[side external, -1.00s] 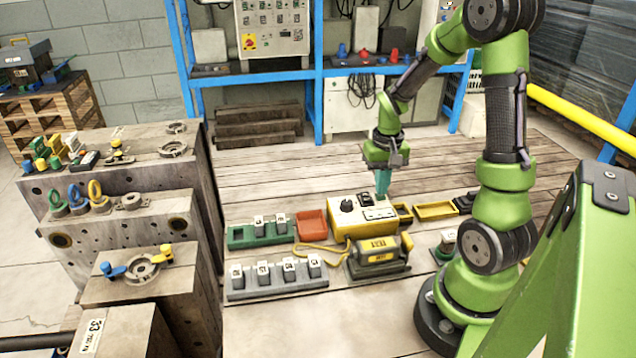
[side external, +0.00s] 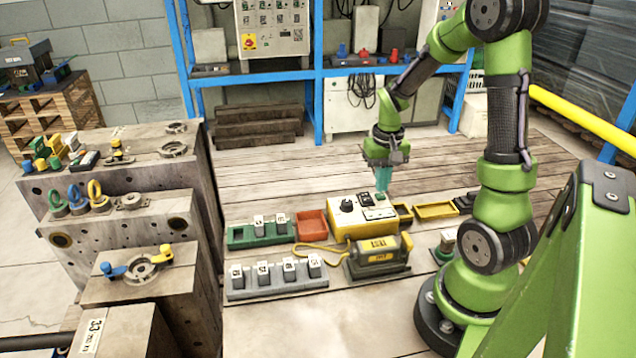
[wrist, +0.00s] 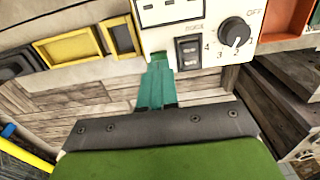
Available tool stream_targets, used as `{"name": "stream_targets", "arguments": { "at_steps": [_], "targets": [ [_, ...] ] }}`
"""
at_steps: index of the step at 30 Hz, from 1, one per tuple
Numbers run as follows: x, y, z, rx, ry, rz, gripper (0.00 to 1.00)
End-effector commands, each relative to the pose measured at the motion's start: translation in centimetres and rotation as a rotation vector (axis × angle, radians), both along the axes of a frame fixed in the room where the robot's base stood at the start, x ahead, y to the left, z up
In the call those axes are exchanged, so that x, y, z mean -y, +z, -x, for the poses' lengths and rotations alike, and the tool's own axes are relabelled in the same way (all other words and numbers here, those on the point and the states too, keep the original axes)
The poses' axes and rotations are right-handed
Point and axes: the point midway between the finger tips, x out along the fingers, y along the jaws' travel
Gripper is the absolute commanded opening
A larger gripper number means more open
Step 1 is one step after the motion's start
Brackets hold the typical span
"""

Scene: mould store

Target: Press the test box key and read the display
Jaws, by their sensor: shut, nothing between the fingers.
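The test box (side external: 360,222) is white on top with yellow lower sides and stands on the plank table. A black knob (wrist: 234,32) and a dark rocker key (wrist: 188,52) marked MODE show on its face in the wrist view. Pale panels (wrist: 168,10) show at that view's top edge; I cannot read a display on them. My gripper (side external: 382,190) points down with teal fingers shut and empty, near the box's back right side. In the wrist view the fingertips (wrist: 159,62) are left of the rocker key; I cannot tell whether they touch the box.
A yellow-and-dark device (side external: 378,256) with a yellow label stands in front of the box, by a yellow cable. An orange tray (side external: 311,225) and a green rack (side external: 257,236) lie left, a yellow tray (side external: 437,211) right. The planks behind are clear.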

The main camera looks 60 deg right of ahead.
Motion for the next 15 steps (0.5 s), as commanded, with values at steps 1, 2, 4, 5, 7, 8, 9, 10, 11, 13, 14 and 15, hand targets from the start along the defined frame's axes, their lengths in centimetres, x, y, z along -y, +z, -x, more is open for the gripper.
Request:
{"name": "stream_targets", "arguments": {
  "at_steps": [1,2,4,5,7,8,9,10,11,13,14,15],
  "targets": [
    [0.0,0.5,0.0,0.002,0.001,0.002,0.0],
    [0.0,0.8,0.0,0.002,0.001,0.002,0.0],
    [0.0,1.3,0.0,0.001,0.002,0.001,0.0],
    [0.0,1.5,0.0,0.001,0.001,0.001,0.0],
    [0.0,2.1,0.0,0.001,0.0,0.001,0.0],
    [0.0,2.4,0.0,0.002,0.0,0.002,0.0],
    [0.0,2.7,0.0,0.002,0.0,0.002,0.0],
    [0.0,2.9,0.0,0.001,0.0,0.001,0.0],
    [0.0,3.1,0.0,0.002,0.0,0.002,0.0],
    [0.0,3.7,0.0,0.002,0.001,0.002,0.0],
    [0.0,3.9,0.0,0.002,0.001,0.002,0.0],
    [0.0,4.2,0.0,0.001,0.001,0.001,0.0]
  ]
}}
